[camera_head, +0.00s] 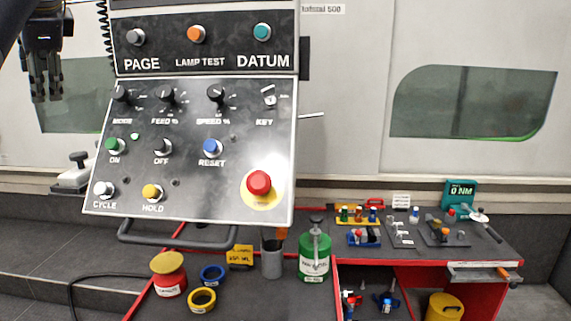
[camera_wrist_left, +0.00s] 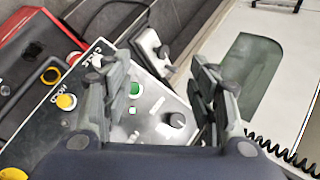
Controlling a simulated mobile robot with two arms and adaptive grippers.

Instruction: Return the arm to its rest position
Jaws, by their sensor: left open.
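My left gripper (camera_head: 45,85) hangs at the upper left of the head view, to the left of the control panel (camera_head: 225,135), apart from it. In the left wrist view its two dark fingers (camera_wrist_left: 165,100) are spread with nothing between them. My right gripper is in neither view.
A bench with a red edge stands below the panel, holding a green can (camera_head: 314,260), a red can with a yellow lid (camera_head: 168,273), and blue (camera_head: 212,274) and yellow (camera_head: 202,300) rings. A coiled black cable (camera_head: 105,25) hangs between my left gripper and the panel.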

